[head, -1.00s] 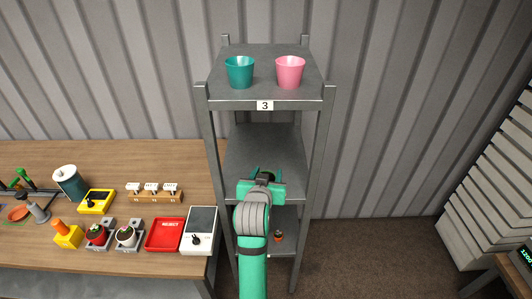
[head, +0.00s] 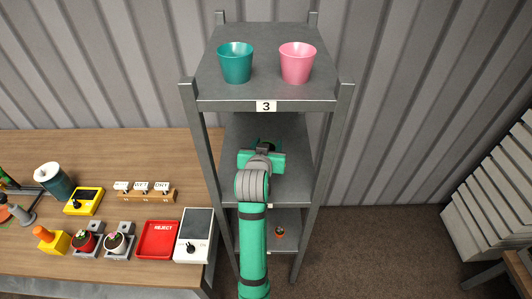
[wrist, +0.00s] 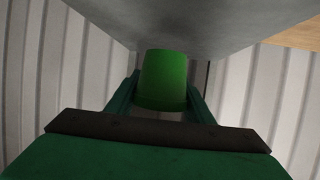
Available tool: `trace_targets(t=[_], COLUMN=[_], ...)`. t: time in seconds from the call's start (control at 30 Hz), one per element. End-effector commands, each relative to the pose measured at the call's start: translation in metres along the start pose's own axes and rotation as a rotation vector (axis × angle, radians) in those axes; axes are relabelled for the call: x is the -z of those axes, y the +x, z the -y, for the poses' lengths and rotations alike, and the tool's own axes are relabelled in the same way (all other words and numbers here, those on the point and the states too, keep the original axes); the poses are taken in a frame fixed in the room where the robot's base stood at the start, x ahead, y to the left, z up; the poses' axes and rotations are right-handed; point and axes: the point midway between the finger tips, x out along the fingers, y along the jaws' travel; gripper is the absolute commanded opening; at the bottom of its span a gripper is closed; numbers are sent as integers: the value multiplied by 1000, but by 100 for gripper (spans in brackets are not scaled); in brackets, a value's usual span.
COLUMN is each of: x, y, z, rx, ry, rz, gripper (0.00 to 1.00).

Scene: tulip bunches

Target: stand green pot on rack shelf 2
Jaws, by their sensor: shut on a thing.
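The green pot (wrist: 163,82) shows in the wrist view between the two fingers of my gripper (head: 264,152), which is shut on it. In the head view my gripper is over the middle shelf (head: 298,168) of the rack, between its posts and below the top shelf. The gripper body hides most of the pot there. A grey flat surface (wrist: 200,22) lies close by the pot along the top of the wrist view. I cannot tell whether the pot touches it.
The top shelf (head: 268,88), labelled 3, holds a teal pot (head: 236,63) and a pink pot (head: 297,63). A small potted plant (head: 280,232) stands on the lower shelf. The wooden table (head: 130,150) at left carries a red tray (head: 158,240) and several devices.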

Motion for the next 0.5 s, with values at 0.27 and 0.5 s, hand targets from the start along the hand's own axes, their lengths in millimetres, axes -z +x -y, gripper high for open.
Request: trace_targets(t=[0.27,0.5], x=[-28,-53], y=[12,21], z=[1,3], rx=[1,4], ry=[0,-2], rz=[-1,3], gripper=[18,18])
